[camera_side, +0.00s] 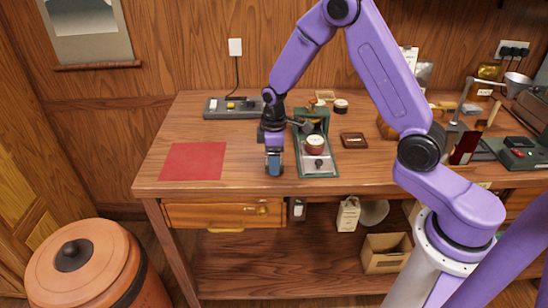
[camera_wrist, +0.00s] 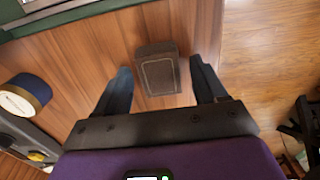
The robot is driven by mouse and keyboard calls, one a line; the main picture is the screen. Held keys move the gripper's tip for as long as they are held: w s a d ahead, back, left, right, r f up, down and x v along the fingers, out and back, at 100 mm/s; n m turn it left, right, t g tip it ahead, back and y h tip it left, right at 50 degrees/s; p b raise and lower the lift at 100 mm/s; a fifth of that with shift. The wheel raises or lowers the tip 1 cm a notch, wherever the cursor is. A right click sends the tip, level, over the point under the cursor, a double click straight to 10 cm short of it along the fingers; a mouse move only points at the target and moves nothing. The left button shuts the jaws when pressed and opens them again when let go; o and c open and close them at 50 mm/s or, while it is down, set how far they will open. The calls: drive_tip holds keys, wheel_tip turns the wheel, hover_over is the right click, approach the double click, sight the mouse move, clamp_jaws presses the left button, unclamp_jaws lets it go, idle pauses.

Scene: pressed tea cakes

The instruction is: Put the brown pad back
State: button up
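A small dark brown pad (camera_wrist: 158,72) with a thin lighter outline on its top lies on the wooden table in the wrist view. My gripper (camera_wrist: 160,88) is open, with one finger on each side of the pad and a visible gap on both sides. In the side view my gripper (camera_side: 274,168) points down at the table near its front edge, just left of the green tray (camera_side: 320,172). The pad cannot be made out there, hidden by the gripper.
A red mat (camera_side: 193,161) lies to the left, with bare table between. A grey strip (camera_side: 233,108) is behind. A dark brown dish (camera_side: 353,140) sits right of the green tray. A round dark blue container (camera_wrist: 25,96) shows at the wrist view's left. The table edge is close.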

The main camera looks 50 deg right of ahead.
drive_tip(key=shift+r, duration=0.15)
wheel_tip(320, 180, up, 12)
idle(0.6)
drive_tip(key=s+a+r+n, duration=0.1)
drive_tip(key=s+a+r, duration=0.15)
drive_tip(key=s, duration=0.75)
drive_tip(key=s+a+r+n, duration=0.1)
drive_tip(key=s+a, duration=0.3)
drive_tip(key=s, duration=0.7)
drive_tip(key=s+d+n, duration=0.1)
drive_tip(key=s+d, duration=0.2)
drive_tip(key=s, duration=0.7)
drive_tip(key=shift+s+f+n, duration=0.2)
drive_tip(key=shift+f+n, duration=0.1)
